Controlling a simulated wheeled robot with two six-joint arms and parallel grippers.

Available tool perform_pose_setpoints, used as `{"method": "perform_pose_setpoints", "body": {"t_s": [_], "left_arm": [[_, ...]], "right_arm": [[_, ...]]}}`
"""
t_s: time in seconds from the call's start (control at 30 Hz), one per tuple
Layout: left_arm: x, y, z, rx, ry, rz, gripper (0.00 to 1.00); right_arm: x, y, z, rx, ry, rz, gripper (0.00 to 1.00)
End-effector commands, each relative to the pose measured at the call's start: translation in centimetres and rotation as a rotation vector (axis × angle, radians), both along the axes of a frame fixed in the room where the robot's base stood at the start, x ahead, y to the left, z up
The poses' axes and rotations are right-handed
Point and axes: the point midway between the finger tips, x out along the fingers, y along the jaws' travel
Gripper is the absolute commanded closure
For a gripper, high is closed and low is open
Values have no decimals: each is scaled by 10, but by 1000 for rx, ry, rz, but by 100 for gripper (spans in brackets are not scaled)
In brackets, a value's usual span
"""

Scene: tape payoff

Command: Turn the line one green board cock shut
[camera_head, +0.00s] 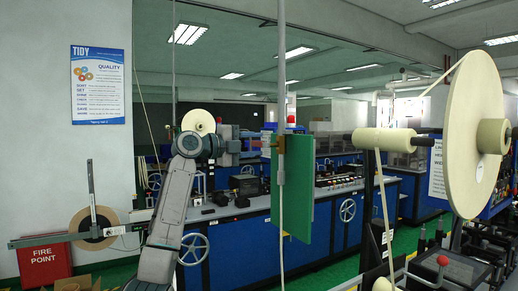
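The green board (299,188) hangs upright at the middle of the view, beside a thin pale vertical pipe (281,80). A small brownish fitting (279,143), which looks like the cock, sits on this pipe at the board's upper left edge. Its handle position is too small to tell. My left arm rises from the lower left, and my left gripper (258,143) points right, close to the fitting. Whether it touches the fitting, and whether its fingers are open, I cannot tell. My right gripper is not in view.
Blue machines with handwheels (348,210) stand behind the board. A large cream tape reel (474,132) and a roller (384,140) fill the right side. A red fire point box (44,262) and a tape roll (94,227) are at left.

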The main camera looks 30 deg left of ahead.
Motion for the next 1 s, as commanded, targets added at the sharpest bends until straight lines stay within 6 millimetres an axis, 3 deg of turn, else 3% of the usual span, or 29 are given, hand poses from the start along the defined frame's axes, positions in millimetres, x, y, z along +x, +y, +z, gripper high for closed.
{"method": "perform_pose_setpoints", "body": {"t_s": [0.1,0.4,1.0], "left_arm": [[-22,14,-6,3,-2,4,62],[-66,39,-3,3,-1,2,62],[-75,43,-1,1,1,-1,62]], "right_arm": [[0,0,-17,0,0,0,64],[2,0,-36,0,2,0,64],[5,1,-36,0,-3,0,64]]}}
